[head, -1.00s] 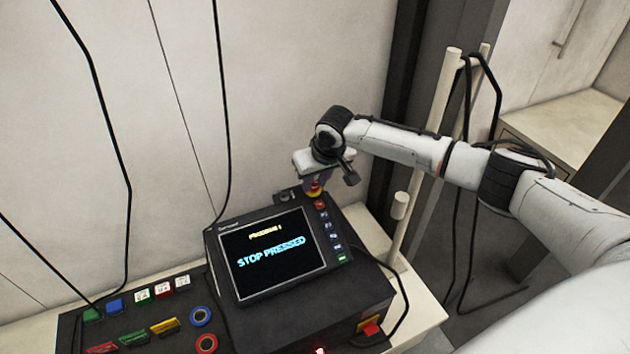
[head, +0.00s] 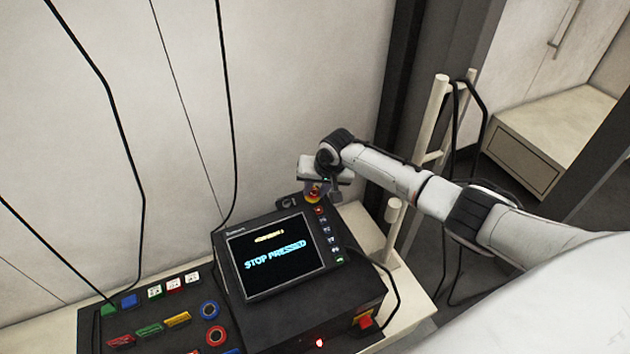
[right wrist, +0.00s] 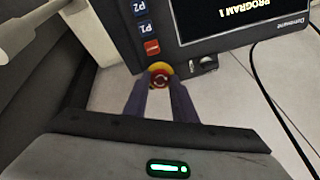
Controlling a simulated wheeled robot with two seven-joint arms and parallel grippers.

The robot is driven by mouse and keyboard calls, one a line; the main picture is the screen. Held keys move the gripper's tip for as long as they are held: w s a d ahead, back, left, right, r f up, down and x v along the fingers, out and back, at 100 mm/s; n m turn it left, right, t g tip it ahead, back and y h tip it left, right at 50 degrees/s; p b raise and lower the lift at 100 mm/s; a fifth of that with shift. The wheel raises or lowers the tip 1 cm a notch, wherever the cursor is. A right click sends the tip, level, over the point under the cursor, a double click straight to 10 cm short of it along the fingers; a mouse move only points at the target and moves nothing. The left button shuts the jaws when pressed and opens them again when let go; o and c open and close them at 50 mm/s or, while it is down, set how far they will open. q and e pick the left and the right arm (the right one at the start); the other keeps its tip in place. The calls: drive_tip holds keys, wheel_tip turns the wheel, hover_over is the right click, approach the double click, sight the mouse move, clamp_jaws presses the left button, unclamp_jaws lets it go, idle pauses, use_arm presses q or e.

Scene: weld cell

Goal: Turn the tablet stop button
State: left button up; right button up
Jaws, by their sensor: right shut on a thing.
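The tablet (head: 275,255) stands on the black control box, and its screen reads "STOP PRESSED". Its stop button is a red knob with a yellow collar at the tablet's upper right corner. In the right wrist view the stop button (right wrist: 160,76) sits between the two fingertips of my right gripper (right wrist: 160,84). In the head view my right gripper (head: 314,188) is above that corner, with its fingers down on the button and partly hiding it. The jaws are shut on the stop button. My left gripper is in neither view.
Black cables hang along the pale wall at left. A pale post (head: 391,222) stands right of the tablet, near my right arm. A red switch (head: 366,321) is on the box's front right.

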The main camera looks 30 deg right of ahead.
drive_tip(key=shift+s+m+p, duration=0.1)
drive_tip(key=shift+m+p, duration=0.6)
drive_tip(key=shift+m, duration=0.3)
drive_tip(key=o, duration=1)
drive_tip(key=shift+o, duration=0.2)
drive_tip(key=p+v, duration=0.2)
drive_tip(key=v, duration=0.8)
